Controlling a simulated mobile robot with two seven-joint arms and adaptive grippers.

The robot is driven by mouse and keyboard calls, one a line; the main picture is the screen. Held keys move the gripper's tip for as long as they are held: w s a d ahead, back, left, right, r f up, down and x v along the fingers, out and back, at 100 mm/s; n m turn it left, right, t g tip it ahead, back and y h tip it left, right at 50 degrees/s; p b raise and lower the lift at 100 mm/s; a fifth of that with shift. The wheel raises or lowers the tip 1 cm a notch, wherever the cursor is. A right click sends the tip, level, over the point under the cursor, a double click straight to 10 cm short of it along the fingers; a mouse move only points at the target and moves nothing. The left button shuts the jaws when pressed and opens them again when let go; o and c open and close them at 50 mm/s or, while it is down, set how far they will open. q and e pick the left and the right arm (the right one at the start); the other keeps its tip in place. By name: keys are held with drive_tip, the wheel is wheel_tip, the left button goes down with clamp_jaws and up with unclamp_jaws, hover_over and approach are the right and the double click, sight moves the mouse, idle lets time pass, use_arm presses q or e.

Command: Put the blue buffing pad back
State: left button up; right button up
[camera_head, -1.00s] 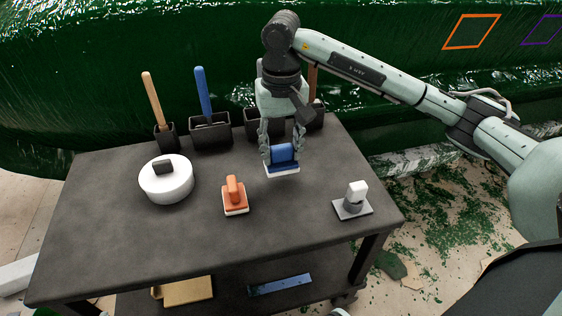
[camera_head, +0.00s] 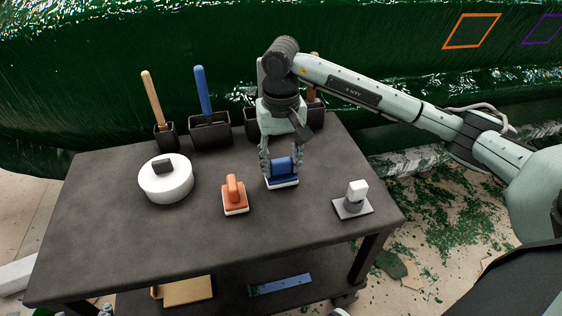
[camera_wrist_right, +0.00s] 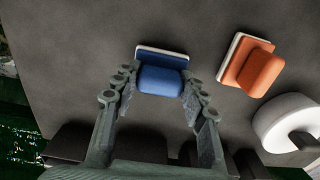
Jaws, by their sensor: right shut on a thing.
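The blue buffing pad (camera_head: 281,172) has a blue grip on a white-edged base. My right gripper (camera_head: 281,162) is shut on its blue grip from above, with one finger on each side. The pad is at the dark cart top (camera_head: 120,240), right of the orange pad; I cannot tell whether its base touches the surface. In the right wrist view the blue pad (camera_wrist_right: 162,75) sits between the fingertips (camera_wrist_right: 160,84). My left gripper is not in view.
An orange pad (camera_head: 234,197) and a round white tub (camera_head: 166,182) stand to the left. A grey-and-white piece (camera_head: 352,200) stands at the right. Dark bins with handles, one blue (camera_head: 203,92), line the back edge. The front middle is clear.

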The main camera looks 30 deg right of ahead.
sight(281, 160)
drive_tip(key=o, duration=1)
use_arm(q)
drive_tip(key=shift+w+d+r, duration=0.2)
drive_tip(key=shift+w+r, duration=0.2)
use_arm(e)
drive_tip(key=shift+r, duration=0.3)
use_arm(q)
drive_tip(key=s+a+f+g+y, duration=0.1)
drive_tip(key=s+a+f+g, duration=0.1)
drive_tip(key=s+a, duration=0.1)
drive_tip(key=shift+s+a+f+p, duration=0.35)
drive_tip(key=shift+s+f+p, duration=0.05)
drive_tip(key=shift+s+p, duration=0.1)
use_arm(e)
drive_tip(key=shift+r, duration=5.8)
